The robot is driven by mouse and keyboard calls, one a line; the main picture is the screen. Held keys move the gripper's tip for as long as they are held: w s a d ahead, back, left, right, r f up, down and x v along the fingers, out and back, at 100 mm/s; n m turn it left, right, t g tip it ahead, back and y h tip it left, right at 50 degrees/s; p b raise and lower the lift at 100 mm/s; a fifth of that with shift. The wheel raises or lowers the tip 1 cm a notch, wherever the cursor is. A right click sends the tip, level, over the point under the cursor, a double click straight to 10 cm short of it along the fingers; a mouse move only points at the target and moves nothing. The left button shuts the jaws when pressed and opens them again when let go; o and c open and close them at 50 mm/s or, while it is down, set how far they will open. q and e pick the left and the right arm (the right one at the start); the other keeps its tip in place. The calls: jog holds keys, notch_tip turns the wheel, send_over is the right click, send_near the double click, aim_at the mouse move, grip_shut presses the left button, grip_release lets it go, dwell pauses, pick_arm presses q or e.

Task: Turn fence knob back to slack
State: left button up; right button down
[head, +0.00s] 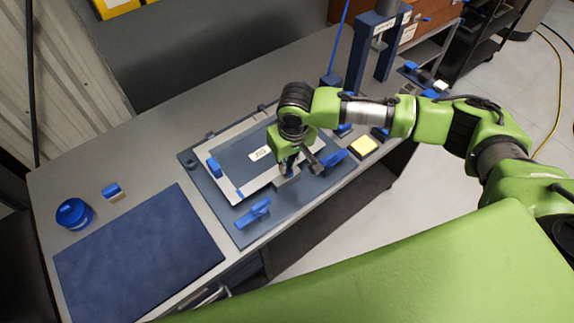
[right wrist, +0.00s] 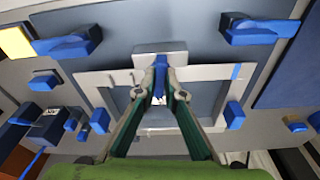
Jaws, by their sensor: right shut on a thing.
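The fence knob (right wrist: 161,62) is a narrow blue piece on a light grey block at the near edge of a pale rectangular frame (head: 240,197). My right gripper (head: 287,172) reaches down over that edge. In the right wrist view, its two fingers (right wrist: 161,82) are closed on the blue knob, one on each side. In the head view the gripper mostly hides the knob, and I cannot read its turn angle. The frame lies on a dark blue-grey base board (head: 226,212). My left gripper is not in view.
Blue handles (head: 254,213) and (head: 334,159) stand on the board's near side, flanking the gripper. A yellow-topped block (head: 364,146) lies to the right. A blue mat (head: 135,255) and round blue tin (head: 74,213) are at left. A blue press column (head: 357,52) stands behind.

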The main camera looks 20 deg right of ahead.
jog(key=shift+r+n+p, duration=0.15)
jog(key=shift+n+p, duration=0.3)
jog(key=shift+n, duration=0.05)
jog(key=shift+d+n+p, duration=0.1)
jog(key=shift+n+p, duration=0.65)
jog(key=shift+n, duration=0.35)
jog(key=shift+n+y, duration=0.3)
jog(key=shift+n, duration=0.3)
jog(key=shift+w, duration=0.1)
jog(key=shift+r+n+p, duration=0.15)
jog(key=shift+n+p, duration=0.45)
jog(key=shift+n+g+p, duration=0.3)
jog(key=shift+n+p, duration=0.05)
jog(key=shift+n, duration=0.75)
jog(key=c, duration=2.9)
grip_release()
jog(key=shift+n, duration=0.7)
jog(key=shift+o, duration=0.2)
jog(key=shift+w, duration=0.1)
